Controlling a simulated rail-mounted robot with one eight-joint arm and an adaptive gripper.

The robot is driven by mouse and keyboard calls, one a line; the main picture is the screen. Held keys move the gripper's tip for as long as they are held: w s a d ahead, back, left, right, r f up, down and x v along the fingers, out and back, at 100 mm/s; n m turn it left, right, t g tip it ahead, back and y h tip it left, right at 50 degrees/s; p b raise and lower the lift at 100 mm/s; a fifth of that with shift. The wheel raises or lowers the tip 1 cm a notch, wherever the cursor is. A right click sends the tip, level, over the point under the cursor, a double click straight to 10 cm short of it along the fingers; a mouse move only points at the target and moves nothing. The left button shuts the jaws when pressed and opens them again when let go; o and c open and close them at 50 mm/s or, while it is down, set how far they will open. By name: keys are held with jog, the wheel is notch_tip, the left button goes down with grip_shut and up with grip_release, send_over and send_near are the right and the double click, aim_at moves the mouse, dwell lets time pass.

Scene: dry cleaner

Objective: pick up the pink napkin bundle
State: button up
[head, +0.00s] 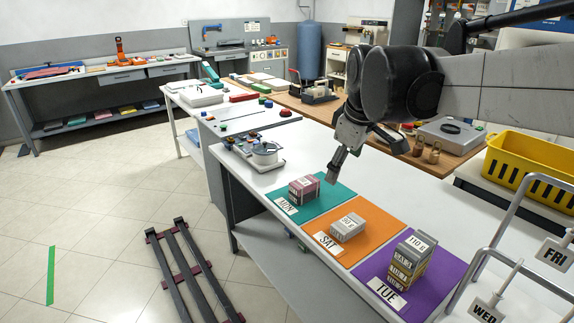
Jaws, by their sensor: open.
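The pink napkin bundle (304,189) sits on the teal mat (325,203) labelled MON, near the left end of the white counter. My gripper (342,168) is open and empty. In the picture it shows above and to the right of the bundle, apart from it, with its fingers angled down to the left. The exact height of the fingers over the counter is hard to tell.
An orange SAT mat (375,240) bears a grey bundle (348,227). A purple TUE mat (437,283) bears a stack of bundles (410,260). A metal tray with jars (264,153) stands left of the teal mat. A yellow crate (530,170) stands at the right.

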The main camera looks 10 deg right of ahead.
jog(key=w+n+g+p, duration=0.1)
jog(key=w+n, duration=0.3)
jog(key=w, duration=0.6)
jog(key=n+g+p, duration=0.3)
jog(key=n+p, duration=0.1)
jog(key=n, duration=0.7)
send_over(305, 181)
notch_tip(305, 181, down, 14)
jog(key=r, duration=0.1)
jog(key=f, duration=0.8)
jog(key=shift+s+a+f, duration=0.2)
jog(key=shift+f, duration=0.15)
notch_tip(305, 181, down, 5)
jog(key=shift+w+d, duration=0.1)
jog(key=shift+d, duration=0.05)
jog(key=c, duration=1.3)
jog(key=shift+o, duration=0.2)
jog(key=shift+r, duration=0.1)
